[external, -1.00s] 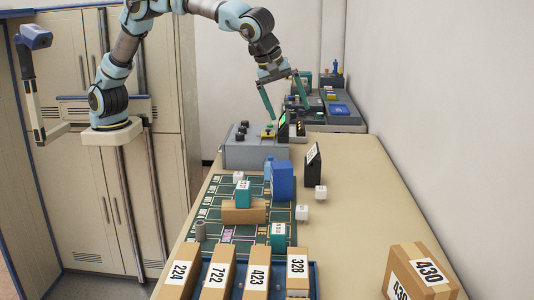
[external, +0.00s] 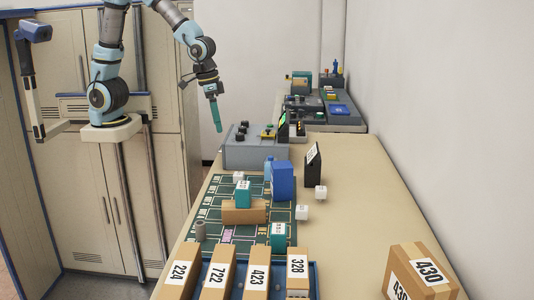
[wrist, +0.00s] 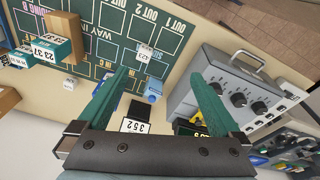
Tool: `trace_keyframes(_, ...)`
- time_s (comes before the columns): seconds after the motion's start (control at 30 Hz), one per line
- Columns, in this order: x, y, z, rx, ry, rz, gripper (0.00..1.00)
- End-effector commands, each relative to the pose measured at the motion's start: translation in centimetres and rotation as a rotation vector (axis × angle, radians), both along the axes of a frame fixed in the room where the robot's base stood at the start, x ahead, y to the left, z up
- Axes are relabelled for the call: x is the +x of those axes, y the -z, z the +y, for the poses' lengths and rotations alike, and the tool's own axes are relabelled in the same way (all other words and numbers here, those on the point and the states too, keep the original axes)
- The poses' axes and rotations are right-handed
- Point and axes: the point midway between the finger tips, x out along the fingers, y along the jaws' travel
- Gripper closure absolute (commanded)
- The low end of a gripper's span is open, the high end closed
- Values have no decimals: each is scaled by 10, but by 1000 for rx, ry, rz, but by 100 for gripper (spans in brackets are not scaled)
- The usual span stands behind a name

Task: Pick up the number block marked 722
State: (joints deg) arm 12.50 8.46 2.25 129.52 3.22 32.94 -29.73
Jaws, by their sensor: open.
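The number block marked 722 (external: 215,272) is a tan box with a white label. It stands in a row with similar blocks marked 224 (external: 181,276), 423 (external: 254,272) and 328 (external: 297,268), in a blue tray (external: 313,280) at the near end of the table. My gripper (external: 215,128) is far from it, in the air near the left side of the grey control box. In the wrist view my gripper (wrist: 158,78) shows two green fingers spread apart with nothing held. The 722 block does not show in the wrist view.
A grey control box (external: 255,154) with knobs stands at the table's far end. A green mat (external: 212,217) holds a tan box (external: 244,212) and teal blocks. A blue box (external: 283,181) and a black box (external: 313,165) stand beyond. A 430 box (external: 420,272) sits near right.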

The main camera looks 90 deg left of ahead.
Motion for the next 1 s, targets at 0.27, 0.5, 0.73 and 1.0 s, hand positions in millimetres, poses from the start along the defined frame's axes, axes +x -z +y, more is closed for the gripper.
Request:
trace_keyframes(0.27, -86, 30, 29, 29, 340, 21, 0)
trace_keyframes(0.5, -98, 34, 31, 35, 394, 22, 22)
trace_keyframes(0.73, -97, 34, 31, 35, 392, 22, 22)
trace_keyframes(1.0, -35, 39, 18, 46, 391, -6, 22)
